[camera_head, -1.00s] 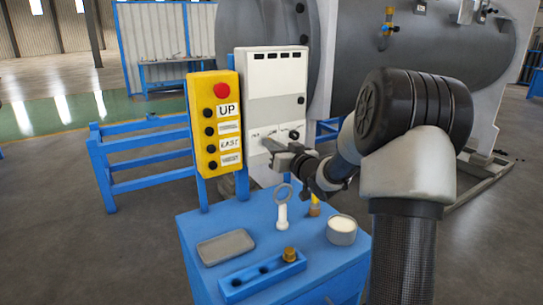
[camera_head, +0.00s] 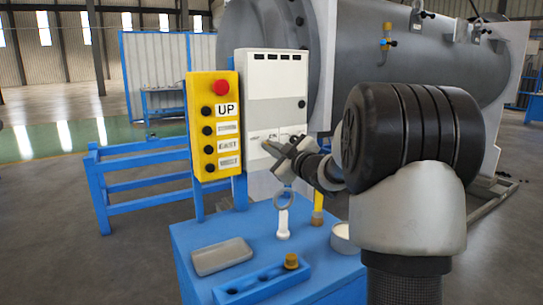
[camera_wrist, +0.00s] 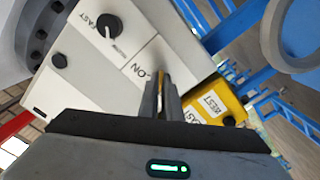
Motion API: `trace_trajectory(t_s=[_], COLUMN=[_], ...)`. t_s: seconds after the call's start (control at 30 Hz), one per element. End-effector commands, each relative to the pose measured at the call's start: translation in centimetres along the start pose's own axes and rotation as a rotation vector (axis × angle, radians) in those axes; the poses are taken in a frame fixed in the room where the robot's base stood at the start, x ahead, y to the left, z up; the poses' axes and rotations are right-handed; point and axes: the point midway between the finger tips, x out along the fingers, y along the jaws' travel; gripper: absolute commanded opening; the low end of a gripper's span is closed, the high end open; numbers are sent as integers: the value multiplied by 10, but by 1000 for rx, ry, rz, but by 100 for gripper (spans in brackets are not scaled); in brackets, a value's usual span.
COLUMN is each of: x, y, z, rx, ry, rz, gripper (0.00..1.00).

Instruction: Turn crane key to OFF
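The grey-white control panel (camera_head: 275,95) stands behind the blue cart. The crane key is mostly hidden behind my fingers at the panel's lower part; a thin brownish sliver (camera_wrist: 162,76) shows between them in the wrist view. An "ON" label (camera_wrist: 151,76) is just left of the fingertips; I see no OFF label. My gripper (camera_head: 272,147) is at the panel's lower front, tilted, its fingers close together around that sliver. The fingertips also show in the wrist view (camera_wrist: 162,82). A black selector knob (camera_wrist: 108,25) with a "FAST" label is on the same panel.
A yellow pendant box (camera_head: 214,125) with a red button stands left of the panel. The blue cart (camera_head: 200,235) holds a grey tray (camera_head: 222,257), a white ring-topped post (camera_head: 283,215), a blue holed block (camera_head: 262,284) and a white cup (camera_head: 344,238). A large grey tank (camera_head: 370,60) is behind.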

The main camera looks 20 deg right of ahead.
Motion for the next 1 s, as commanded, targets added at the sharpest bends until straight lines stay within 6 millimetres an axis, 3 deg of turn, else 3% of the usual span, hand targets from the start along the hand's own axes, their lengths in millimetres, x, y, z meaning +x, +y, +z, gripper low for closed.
trace_trajectory(t_s=[0.73,0.87,1.0], x=[0,0,0], y=[0,0,0], z=[1,1,0], rx=[-92,-92,-92], ry=[-2,-1,-1], rz=[0,0,0], gripper=[0,23,23])
